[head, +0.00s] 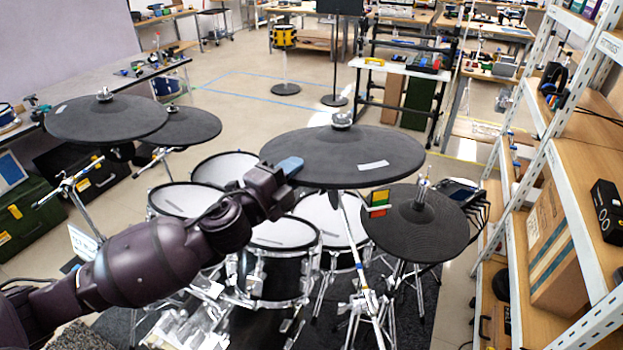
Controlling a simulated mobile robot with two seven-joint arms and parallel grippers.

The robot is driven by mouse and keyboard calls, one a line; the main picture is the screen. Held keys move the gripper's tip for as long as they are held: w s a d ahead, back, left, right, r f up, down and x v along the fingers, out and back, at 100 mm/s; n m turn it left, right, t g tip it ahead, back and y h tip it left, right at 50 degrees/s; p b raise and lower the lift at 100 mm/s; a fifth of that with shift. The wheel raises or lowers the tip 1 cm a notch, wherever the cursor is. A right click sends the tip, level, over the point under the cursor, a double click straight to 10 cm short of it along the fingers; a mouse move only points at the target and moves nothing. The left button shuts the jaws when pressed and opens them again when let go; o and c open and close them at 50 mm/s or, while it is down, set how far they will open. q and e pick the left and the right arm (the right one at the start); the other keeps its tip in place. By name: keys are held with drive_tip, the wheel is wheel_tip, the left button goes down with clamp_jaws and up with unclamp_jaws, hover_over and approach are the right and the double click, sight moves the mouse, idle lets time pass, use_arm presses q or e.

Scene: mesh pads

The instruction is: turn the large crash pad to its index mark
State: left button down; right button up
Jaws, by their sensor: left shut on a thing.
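The large crash pad (345,152) is a dark round pad on a stand at the centre, with a silver nut on top. A white label (373,165) lies on its near right part. My left gripper (290,167), with a blue part at its tip, is shut on the pad's near left rim. The fingers hide that piece of rim. A small red, yellow and green marker (377,203) shows just below the pad's near right edge; I cannot tell what it is fixed to. My right gripper is out of view.
A smaller ribbed pad (415,225) stands close at the right, and two dark pads (105,118) stand at the left. Mesh drum pads (280,233) and chrome stands lie under my left arm. A shelf rack (560,170) stands at the right.

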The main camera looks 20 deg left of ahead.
use_arm(q)
drive_tip(key=shift+w+a+f+m+h+b, duration=0.2)
drive_tip(key=shift+w+a+m+h+b, duration=0.1)
drive_tip(key=shift+a+m+h+b, duration=0.25)
drive_tip(key=shift+w+a+r+h, duration=0.1)
drive_tip(key=shift+a+h, duration=0.15)
drive_tip(key=shift+g, duration=0.3)
drive_tip(key=c, duration=1.5)
unclamp_jaws()
drive_tip(key=shift+r, duration=0.1)
drive_tip(key=o, duration=0.4)
drive_tip(key=shift+b+v, duration=0.95)
drive_tip(key=shift+v, duration=4.45)
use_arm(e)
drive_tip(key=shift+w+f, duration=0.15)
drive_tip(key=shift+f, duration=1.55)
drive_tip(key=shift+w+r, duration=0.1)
